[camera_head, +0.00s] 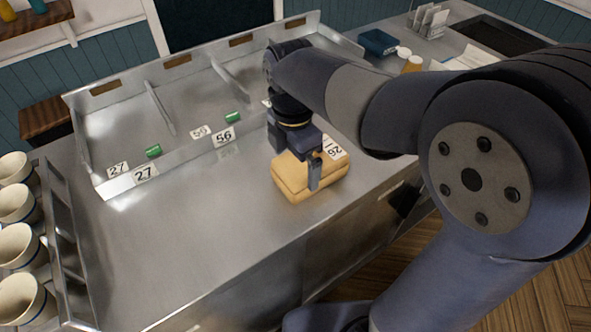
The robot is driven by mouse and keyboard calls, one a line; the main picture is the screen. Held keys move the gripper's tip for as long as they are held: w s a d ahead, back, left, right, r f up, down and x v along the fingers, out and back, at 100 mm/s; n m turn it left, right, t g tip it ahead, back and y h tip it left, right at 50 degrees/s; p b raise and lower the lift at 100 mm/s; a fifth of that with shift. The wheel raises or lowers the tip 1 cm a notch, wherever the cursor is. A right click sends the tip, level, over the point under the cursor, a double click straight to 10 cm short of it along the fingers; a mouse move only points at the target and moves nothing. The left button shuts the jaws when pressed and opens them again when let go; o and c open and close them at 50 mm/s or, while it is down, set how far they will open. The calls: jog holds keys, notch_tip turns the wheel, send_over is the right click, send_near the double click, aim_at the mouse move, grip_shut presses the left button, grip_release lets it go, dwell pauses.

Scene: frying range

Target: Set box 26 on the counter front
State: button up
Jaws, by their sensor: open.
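Box 26 is a tan closed carton (291,188) on the steel counter front (215,250), right of the picture's middle. A white label reading 26 (335,148) shows at its far right top, partly covered. My gripper (297,168) is right above the box, pointing down. One finger shows in front of the box's top and near side. The jaws are open. The arm hides part of the box's far side, and I cannot tell whether the fingers touch it.
A divided steel trough (150,90) lies behind, with labels 27 (146,174) and 56 (223,137) and small green items (153,152). Cream cups (20,245) stand at left. The counter left of the box is clear.

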notch_tip(320, 180, up, 8)
jog(key=shift+w+a+f, duration=0.1)
jog(key=shift+w+f, duration=0.05)
dwell(1.1)
